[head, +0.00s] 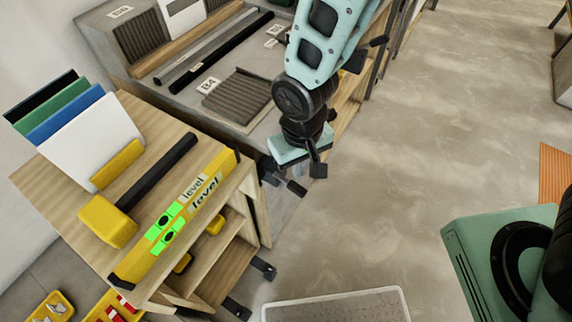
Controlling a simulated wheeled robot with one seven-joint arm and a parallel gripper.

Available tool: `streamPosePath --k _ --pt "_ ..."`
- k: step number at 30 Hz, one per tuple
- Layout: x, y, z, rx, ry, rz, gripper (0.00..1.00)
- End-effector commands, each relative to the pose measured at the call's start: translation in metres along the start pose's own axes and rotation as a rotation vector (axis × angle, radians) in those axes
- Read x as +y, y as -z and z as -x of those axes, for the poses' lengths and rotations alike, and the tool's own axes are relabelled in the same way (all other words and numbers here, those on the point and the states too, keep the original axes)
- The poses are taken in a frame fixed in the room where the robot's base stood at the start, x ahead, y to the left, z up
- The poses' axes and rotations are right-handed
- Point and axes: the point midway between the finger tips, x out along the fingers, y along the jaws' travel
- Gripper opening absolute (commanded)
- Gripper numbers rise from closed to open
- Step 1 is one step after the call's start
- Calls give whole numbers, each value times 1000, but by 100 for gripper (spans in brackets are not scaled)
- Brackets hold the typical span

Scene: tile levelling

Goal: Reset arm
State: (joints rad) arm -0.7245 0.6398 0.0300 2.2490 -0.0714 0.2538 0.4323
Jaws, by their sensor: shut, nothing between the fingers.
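My gripper (307,180) hangs at the end of my teal and black arm, in the upper middle of the head view. It points downward over the edge of the workbench and the floor. It is shut and holds nothing. It is to the right of the wooden cart and apart from the yellow level on it. The fingers are small and dark in this view.
A wooden cart (152,188) at left carries a yellow level (140,262), a yellow-headed mallet (108,222) and upright coloured sheets (90,137). A grey bench (237,123) with ribbed tiles stands behind. A pale tray (336,308) lies at bottom.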

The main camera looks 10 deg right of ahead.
Motion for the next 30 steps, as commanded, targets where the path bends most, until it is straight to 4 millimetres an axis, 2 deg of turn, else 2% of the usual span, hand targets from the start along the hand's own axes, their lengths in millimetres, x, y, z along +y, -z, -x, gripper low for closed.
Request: streamPosePath --k 1,6,24,26,30 --pt "0 0 9 0 0 0 0" --pt "0 0 23 -1 0 0 0" --pt "0 0 24 1 2 0 0" --pt "0 -1 30 2 7 3 0" --pt "1 -11 61 5 31 27 0"
